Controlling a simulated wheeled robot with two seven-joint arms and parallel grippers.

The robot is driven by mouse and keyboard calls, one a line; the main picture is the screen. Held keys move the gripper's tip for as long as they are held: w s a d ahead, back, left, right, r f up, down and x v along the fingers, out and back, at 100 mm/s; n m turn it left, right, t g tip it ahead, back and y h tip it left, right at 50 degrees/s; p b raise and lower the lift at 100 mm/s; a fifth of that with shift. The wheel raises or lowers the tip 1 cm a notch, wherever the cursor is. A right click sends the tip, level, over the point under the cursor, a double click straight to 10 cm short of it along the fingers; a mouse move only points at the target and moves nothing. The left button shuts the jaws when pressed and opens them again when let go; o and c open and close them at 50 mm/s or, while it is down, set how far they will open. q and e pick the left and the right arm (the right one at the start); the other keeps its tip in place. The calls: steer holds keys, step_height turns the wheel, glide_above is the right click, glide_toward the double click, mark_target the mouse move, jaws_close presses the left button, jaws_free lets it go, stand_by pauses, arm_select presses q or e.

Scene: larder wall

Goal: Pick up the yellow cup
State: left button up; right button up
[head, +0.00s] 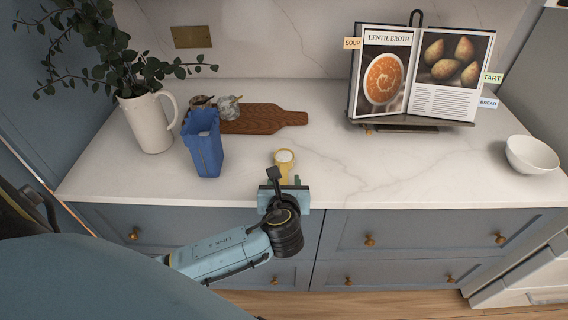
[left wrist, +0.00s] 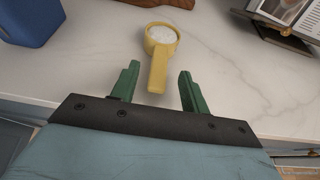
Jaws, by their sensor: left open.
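The yellow cup (head: 284,157) is a small round scoop with a straight handle and white contents. It lies on the white counter near the front edge, its handle towards me. In the left wrist view the yellow cup (left wrist: 160,42) is straight ahead, its handle end between the green fingertips. My left gripper (head: 284,182) is open at the counter's front edge, and it also shows in the left wrist view (left wrist: 159,72). A gap shows on each side of the handle. My right gripper is not in view.
A blue container (head: 205,150) stands left of the cup, beside a white pitcher (head: 147,122) with leafy stems. Behind are a wooden board (head: 262,119) and small jars. A cookbook on a stand (head: 420,75) and a white bowl (head: 531,155) are right. The counter's right middle is clear.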

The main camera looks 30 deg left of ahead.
mark_target(284, 176)
arm_select(q)
steer(key=x, duration=0.4)
steer(key=shift+a, duration=0.1)
jaws_close()
